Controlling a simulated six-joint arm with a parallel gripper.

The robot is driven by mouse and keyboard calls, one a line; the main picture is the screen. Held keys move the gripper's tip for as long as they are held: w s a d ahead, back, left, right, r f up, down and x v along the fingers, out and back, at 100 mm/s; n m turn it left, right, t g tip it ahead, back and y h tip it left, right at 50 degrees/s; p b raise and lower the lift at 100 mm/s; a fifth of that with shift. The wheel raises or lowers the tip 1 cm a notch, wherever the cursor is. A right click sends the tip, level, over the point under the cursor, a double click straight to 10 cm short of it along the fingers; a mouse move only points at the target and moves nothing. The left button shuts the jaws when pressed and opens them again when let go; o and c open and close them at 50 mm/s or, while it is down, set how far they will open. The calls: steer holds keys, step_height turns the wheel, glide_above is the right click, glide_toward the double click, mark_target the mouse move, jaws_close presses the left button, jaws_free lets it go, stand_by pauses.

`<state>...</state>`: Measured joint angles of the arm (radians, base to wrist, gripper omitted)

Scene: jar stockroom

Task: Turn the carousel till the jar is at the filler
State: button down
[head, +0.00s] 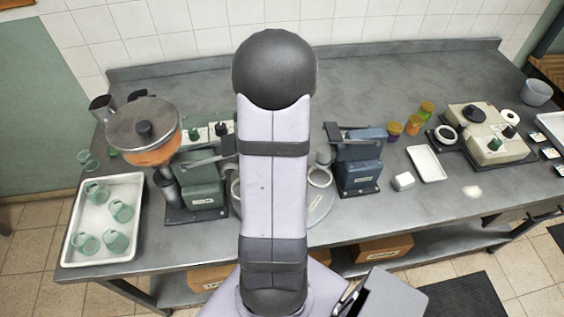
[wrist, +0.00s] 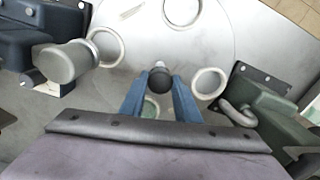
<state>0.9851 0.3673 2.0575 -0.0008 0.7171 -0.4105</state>
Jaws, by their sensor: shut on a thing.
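My gripper (wrist: 159,92) has its blue fingers shut on the carousel's dark knob (wrist: 158,77). The carousel (wrist: 135,72) is a grey disc with several pale ring seats. A greenish round thing, seemingly the jar (wrist: 151,107), shows between my fingers in a seat below the knob, partly hidden. The green machine (wrist: 262,112), which looks like the filler, stands at the right in the wrist view, its grey pipe near an empty seat (wrist: 209,83). In the head view the green machine (head: 197,180) is left of my arm, which hides my gripper and most of the carousel.
The blue machine (head: 358,163) stands right of the carousel. A white tray (head: 72,243) of green jars is at the left. The hopper (head: 144,128) holds orange stuff. A small white tray (head: 427,164), coloured jars (head: 412,125) and a cream machine (head: 487,133) are at the right.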

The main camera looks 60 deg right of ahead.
steer(key=shift+n, duration=0.6)
steer(key=shift+r+n+p, duration=0.1)
steer(key=shift+n+p, duration=0.25)
steer(key=shift+n, duration=1.35)
steer(key=shift+n+p, duration=0.3)
steer(key=shift+n, duration=3.9)
steer(key=shift+n+p, duration=0.4)
steer(key=shift+n, duration=2)
steer(key=c, duration=1.3)
jaws_free()
steer(key=shift+c, duration=0.2)
